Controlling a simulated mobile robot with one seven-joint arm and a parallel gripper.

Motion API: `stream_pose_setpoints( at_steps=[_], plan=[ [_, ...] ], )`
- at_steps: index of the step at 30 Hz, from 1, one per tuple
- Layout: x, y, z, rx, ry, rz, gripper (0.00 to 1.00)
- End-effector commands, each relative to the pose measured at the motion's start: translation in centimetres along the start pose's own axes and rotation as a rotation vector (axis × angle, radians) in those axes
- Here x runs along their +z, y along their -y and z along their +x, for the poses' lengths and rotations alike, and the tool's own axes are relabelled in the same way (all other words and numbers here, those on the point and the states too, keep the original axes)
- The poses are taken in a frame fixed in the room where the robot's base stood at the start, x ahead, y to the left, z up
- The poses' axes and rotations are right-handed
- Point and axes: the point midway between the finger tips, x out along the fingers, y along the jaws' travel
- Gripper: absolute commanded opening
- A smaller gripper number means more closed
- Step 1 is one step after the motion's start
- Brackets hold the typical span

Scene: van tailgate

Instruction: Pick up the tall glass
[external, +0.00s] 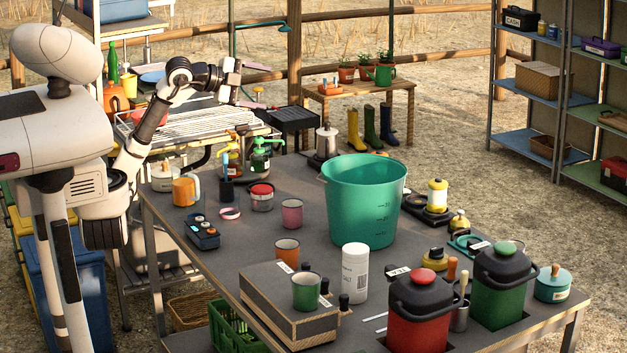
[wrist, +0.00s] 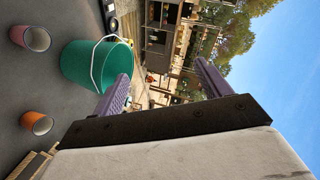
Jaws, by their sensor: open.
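I cannot make out a tall glass in either view. My gripper (external: 258,86) is raised at the end of my arm, behind the far left end of the dark table. In the wrist view its two purple fingers (wrist: 165,87) are spread wide, with nothing between them. The drinking vessels I see are a pink cup (external: 292,213), an orange cup (external: 287,252), a green cup (external: 306,291) on a box, and an orange mug (external: 186,190). The wrist view also shows the pink cup (wrist: 37,38) and orange cup (wrist: 38,123), well away from the fingers.
A large green bucket (external: 362,205) stands mid-table and can hide things behind it. A white canister (external: 354,273), a red-lidded jar (external: 261,197) and red (external: 418,315) and green (external: 503,290) lidded containers also crowd the table. A metal rack (external: 190,124) stands behind.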

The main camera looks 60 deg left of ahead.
Motion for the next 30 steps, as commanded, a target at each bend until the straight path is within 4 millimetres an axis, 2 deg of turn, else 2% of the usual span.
stream_pose_setpoints(
  at_steps=[1, 2, 3, 6, 9, 12, 16, 24, 30],
  plan=[
    [2.6, -3.0, 0.5, 0.193, 0.098, 0.066, 0.76],
    [4.0, -5.0, 0.5, 0.313, 0.141, 0.100, 0.76],
    [6.0, -7.5, -0.1, 0.466, 0.194, 0.136, 0.76],
    [10.3, -12.2, -3.1, 0.803, 0.282, 0.185, 0.76],
    [13.1, -15.1, -6.7, 1.052, 0.317, 0.192, 0.76],
    [14.5, -16.4, -9.1, 1.194, 0.323, 0.184, 0.76],
    [15.3, -17.8, -9.9, 1.257, 0.317, 0.177, 0.76],
    [16.9, -22.4, -8.5, 1.253, 0.316, 0.177, 0.76],
    [17.7, -24.4, -7.8, 1.251, 0.318, 0.179, 0.76]
  ],
)
